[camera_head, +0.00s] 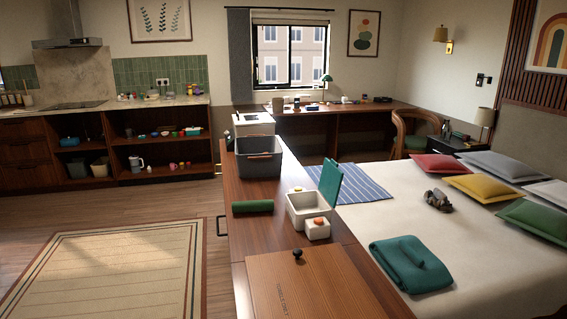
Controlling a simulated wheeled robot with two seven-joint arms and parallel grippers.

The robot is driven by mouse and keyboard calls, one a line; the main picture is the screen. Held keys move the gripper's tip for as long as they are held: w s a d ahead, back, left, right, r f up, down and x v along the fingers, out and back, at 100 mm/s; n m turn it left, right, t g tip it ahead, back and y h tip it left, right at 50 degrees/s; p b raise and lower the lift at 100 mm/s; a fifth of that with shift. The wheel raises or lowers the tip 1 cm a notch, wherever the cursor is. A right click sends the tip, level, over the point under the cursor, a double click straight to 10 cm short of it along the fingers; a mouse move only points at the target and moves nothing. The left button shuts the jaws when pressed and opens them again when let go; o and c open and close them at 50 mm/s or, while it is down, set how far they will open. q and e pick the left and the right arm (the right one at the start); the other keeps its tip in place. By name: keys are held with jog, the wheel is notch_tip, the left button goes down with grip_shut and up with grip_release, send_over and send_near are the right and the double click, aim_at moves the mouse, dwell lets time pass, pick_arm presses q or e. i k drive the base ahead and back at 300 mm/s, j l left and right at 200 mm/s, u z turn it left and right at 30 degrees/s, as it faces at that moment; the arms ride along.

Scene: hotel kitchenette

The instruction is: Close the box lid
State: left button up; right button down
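A white open-topped box (293,215) stands on the long wooden counter. Its green lid (330,181) stands up, tilted, at the box's far right side, so the box is open. A small white block with an orange top (317,229) is at the box's front right corner. I cannot tell whether it touches the box. Neither of my grippers is in view.
A wooden panel with a black knob (297,255) lies on the near counter. A green roll (252,207) lies left of the box. A dark grey bin (259,166) stands behind. The bed (480,250) is to the right. Floor and a rug (110,270) are on the left.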

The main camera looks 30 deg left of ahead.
aim_at(330, 184)
jog(key=i+l+u, duration=0.1)
jog(key=u, duration=0.3)
jog(key=i+l+u, duration=0.1)
jog(key=l+u, duration=0.15)
jog(key=u, duration=0.15)
jog(key=i+l+u, duration=0.1)
jog(key=u, duration=0.3)
jog(key=l+u, duration=1.35)
jog(key=i, duration=0.05)
